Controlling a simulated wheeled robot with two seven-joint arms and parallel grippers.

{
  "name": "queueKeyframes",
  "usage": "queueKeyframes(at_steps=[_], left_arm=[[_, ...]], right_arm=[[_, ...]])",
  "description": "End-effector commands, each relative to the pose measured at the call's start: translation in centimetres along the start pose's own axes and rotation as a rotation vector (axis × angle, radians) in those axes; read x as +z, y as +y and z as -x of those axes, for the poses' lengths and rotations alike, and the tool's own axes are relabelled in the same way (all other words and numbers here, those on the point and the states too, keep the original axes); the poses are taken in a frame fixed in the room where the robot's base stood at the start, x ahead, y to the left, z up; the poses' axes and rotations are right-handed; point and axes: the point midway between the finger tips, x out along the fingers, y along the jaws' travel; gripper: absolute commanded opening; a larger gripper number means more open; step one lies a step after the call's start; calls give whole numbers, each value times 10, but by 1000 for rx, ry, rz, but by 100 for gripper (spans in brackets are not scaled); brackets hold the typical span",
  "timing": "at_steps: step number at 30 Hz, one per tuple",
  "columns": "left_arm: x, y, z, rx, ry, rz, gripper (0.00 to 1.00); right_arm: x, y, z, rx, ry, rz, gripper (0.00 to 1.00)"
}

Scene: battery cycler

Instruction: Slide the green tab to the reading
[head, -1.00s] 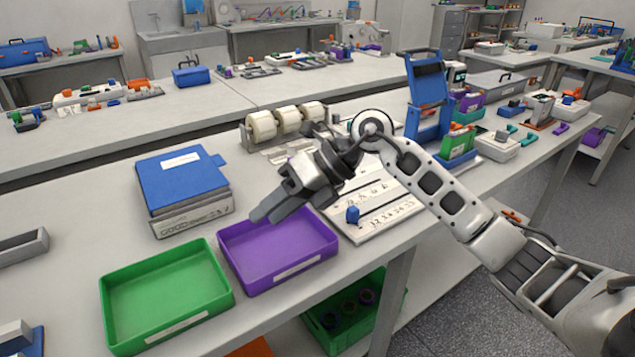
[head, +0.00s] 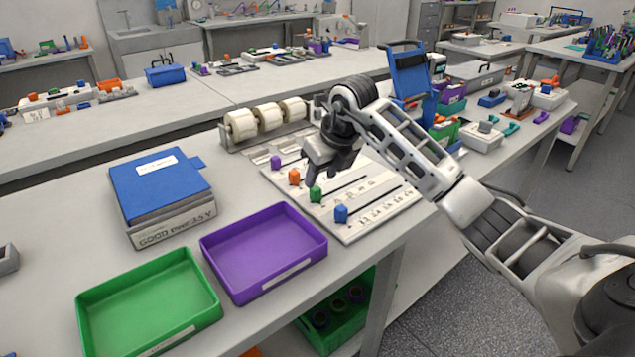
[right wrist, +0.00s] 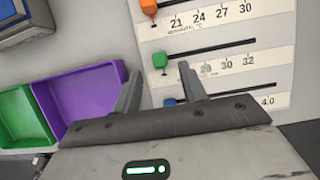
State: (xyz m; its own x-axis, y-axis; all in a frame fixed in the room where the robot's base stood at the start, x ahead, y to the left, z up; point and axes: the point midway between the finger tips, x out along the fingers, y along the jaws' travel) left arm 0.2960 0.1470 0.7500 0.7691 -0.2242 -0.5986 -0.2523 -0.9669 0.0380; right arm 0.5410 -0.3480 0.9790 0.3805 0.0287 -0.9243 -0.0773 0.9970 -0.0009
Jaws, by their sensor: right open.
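The green tab (head: 315,194) sits at the left end of its slot on the white slider board (head: 407,198). In the right wrist view the green tab (right wrist: 160,61) shows beyond my fingertips, with a black slot running right from it. The scale strip below it shows 30 and 32; its lower numbers are partly hidden or blurred. My right gripper (head: 322,177) is open and empty above the board, close to the green tab; its two fingers (right wrist: 160,72) show apart in the right wrist view. I cannot tell whether a finger touches the tab. My left gripper is not in view.
An orange tab (head: 294,177) and a purple tab (head: 275,163) sit behind the green one, and a blue tab (head: 341,214) in front. A purple tray (head: 264,283), a green tray (head: 150,347) and a blue binder (head: 165,190) stand to the left. White rolls (head: 268,117) stand behind.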

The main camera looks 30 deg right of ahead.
Motion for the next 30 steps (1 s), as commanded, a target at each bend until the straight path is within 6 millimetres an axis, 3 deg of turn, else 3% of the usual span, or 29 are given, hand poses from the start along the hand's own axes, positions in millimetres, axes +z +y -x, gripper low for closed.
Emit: queueKeyframes(at_steps=[3,9,19,20,24,30], left_arm=[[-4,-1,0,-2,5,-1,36],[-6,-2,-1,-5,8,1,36],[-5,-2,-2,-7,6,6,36],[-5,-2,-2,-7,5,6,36],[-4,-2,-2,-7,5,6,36],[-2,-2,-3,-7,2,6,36]], right_arm=[[-1,1,-21,3,4,-1,42],[0,0,-40,2,0,-1,42],[0,0,-44,1,-1,1,42],[0,0,-44,1,-1,1,39],[0,0,-44,1,-1,1,0],[0,-7,-44,-2,-1,0,0]])
